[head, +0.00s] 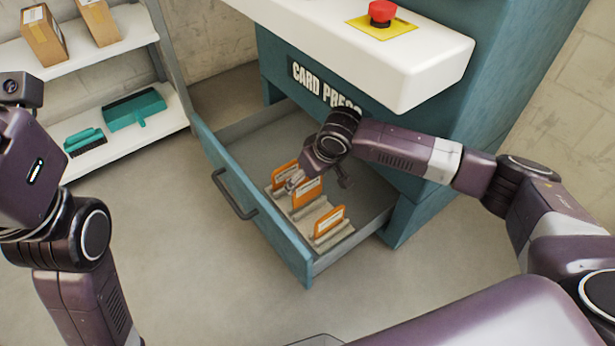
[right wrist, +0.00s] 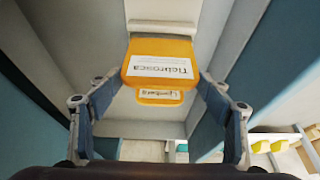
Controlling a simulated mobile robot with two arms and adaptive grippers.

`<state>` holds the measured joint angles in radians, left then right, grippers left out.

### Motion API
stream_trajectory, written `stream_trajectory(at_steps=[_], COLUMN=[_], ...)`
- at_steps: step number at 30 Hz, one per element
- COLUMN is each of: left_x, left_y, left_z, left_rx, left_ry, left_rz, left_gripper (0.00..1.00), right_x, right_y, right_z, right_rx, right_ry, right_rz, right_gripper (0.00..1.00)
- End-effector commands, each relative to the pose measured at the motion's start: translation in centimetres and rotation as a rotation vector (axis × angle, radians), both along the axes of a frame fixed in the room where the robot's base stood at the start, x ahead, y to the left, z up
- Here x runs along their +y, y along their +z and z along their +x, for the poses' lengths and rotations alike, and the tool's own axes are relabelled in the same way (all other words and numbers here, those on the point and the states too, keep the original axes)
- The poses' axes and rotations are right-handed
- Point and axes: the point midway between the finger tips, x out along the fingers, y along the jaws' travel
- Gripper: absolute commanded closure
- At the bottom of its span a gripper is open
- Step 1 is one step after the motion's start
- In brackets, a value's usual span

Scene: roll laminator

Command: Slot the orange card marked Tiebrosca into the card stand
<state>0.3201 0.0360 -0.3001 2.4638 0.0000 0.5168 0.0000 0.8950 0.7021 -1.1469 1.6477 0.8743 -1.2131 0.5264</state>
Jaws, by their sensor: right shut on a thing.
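The orange card marked Tiebrosca (right wrist: 160,62) has a white label. In the right wrist view it sits between the two fingers of my right gripper (right wrist: 159,85), which is shut on its side edges. In the head view my right gripper (head: 296,181) reaches down into the open drawer, among the orange cards at the card stand. The pale card stand (head: 318,212) lies in the drawer with ridges across it. One orange card (head: 329,221) stands at its near end. Whether the held card's lower edge touches the stand is hidden.
The teal drawer (head: 250,204) is pulled out below the card press (head: 430,60); its walls surround the stand. Another labelled orange card (right wrist: 160,96) shows beyond the held one. Shelves (head: 130,138) with boxes and a dustpan stand at the left. Open floor lies in front.

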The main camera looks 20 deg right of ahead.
Motion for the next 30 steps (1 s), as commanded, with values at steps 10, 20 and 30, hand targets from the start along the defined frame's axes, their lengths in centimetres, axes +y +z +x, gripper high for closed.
stream_trajectory(at_steps=[10,20,30], left_x=[0.0,0.0,0.0], left_y=[0.0,0.0,-0.1], left_z=[0.3,0.3,0.4], left_rx=[0.013,0.014,0.014], left_ry=[0.0,-0.001,-0.001], left_rz=[0.0,0.0,-0.001], left_gripper=[0.69,0.69,0.69], right_x=[0.1,0.0,0.0], right_y=[-2.1,-2.9,-2.9], right_z=[0.0,0.1,0.1], right_rx=[0.001,-0.002,-0.002], right_ry=[-0.001,0.0,-0.001], right_rz=[0.002,0.001,0.001], right_gripper=[0.52,0.52,0.16])
